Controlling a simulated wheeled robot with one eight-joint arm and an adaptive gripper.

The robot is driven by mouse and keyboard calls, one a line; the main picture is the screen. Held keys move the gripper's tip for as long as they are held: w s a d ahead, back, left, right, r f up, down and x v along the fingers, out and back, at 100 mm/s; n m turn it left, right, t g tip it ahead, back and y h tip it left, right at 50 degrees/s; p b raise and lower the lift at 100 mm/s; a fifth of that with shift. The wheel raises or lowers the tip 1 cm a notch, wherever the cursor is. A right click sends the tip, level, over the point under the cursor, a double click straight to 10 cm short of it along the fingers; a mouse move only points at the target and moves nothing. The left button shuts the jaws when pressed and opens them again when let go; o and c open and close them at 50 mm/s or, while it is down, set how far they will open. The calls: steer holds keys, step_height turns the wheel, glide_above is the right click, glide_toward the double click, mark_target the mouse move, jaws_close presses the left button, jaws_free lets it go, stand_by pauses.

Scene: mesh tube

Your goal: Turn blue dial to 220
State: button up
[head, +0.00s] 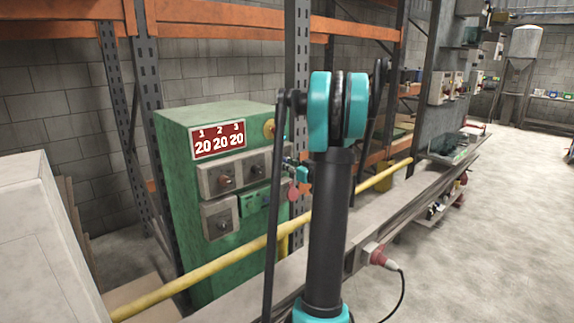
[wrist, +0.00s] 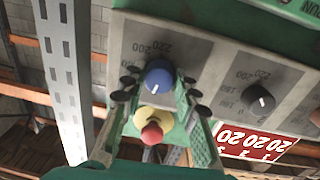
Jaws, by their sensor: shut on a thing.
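In the wrist view, which is roughly upside down, the blue dial (wrist: 158,76) sits on a grey panel (wrist: 190,45). Printed numbers, 220 among them, stand beside it. My gripper (wrist: 160,86) has its two green fingers on either side of the blue dial and is shut on it. I cannot make out where the dial's pointer stands. In the head view my gripper (head: 298,170) is at the right side of the green cabinet (head: 175,150), and I cannot clearly pick out the blue dial there. The red display (head: 218,140) reads 20, 20, 20 under 1, 2, 3.
A black dial (wrist: 258,99) is beside the blue one. A red button on a yellow base (wrist: 152,129) lies between my fingers in the picture. In the head view a yellow rail (head: 235,252) runs in front of the cabinet; orange racks stand behind. Open floor is at right.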

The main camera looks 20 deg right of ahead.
steer(key=m, duration=1.5)
steer(key=shift+r+m+g+y, duration=0.1)
steer(key=shift+m+g+y, duration=0.2)
steer(key=shift+m+y, duration=0.1)
steer(key=m, duration=0.7)
steer(key=shift+d+m+y, duration=0.1)
steer(key=shift+m+y, duration=0.2)
steer(key=shift+m, duration=0.1)
steer(key=m, duration=0.3)
steer(key=shift+m, duration=1.9)
